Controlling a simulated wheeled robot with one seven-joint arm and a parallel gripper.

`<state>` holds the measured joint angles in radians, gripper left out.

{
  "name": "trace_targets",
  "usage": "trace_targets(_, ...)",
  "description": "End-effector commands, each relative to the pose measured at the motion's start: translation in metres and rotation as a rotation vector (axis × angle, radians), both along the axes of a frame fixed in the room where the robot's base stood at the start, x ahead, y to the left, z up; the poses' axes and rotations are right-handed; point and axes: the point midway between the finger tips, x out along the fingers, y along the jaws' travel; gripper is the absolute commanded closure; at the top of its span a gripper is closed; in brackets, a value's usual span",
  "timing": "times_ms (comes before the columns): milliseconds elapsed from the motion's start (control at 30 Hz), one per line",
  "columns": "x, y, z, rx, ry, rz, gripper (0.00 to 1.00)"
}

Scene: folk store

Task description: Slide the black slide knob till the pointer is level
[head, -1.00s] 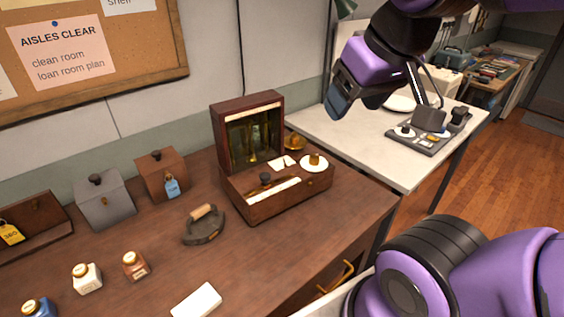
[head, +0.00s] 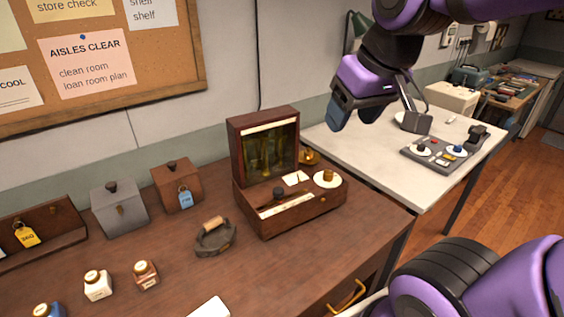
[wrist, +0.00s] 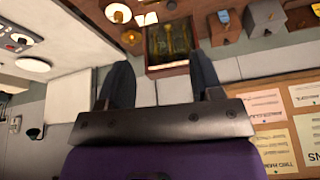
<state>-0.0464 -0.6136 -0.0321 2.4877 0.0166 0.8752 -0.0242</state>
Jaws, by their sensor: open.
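A dark wooden case (head: 300,213) with a raised, glass-fronted back (head: 268,151) stands on the brown counter. Brass parts show dimly behind the glass; I cannot make out the pointer or its tilt. The black slide knob (head: 278,193) stands on the case's low front deck, by a pale strip. A brass knob on a white disc (head: 327,178) is to its right. My gripper (head: 339,112) hangs in the air, above and right of the case, touching nothing. In the wrist view its fingers (wrist: 162,80) are apart and empty, with the glass-fronted back (wrist: 169,42) beyond them.
A flat iron (head: 215,238), a grey box (head: 119,206), a brown box (head: 177,186) and small bottles (head: 98,285) stand left of the case. A white table (head: 400,168) with a grey control panel (head: 443,154) is at right. Air above the case is clear.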

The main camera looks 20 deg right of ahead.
Motion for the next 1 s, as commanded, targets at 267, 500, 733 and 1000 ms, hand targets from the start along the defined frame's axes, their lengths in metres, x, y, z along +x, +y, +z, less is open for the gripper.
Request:
trace_targets(267, 0.054, 0.006, -0.024, 0.012, 0.095, 0.045, 0.4)
trace_targets(500, 0.098, 0.013, -0.053, 0.012, 0.172, 0.076, 0.4)
trace_targets(733, 0.136, 0.021, -0.09, -0.003, 0.242, 0.104, 0.4)
trace_targets(1000, 0.175, 0.031, -0.142, -0.032, 0.323, 0.134, 0.4)
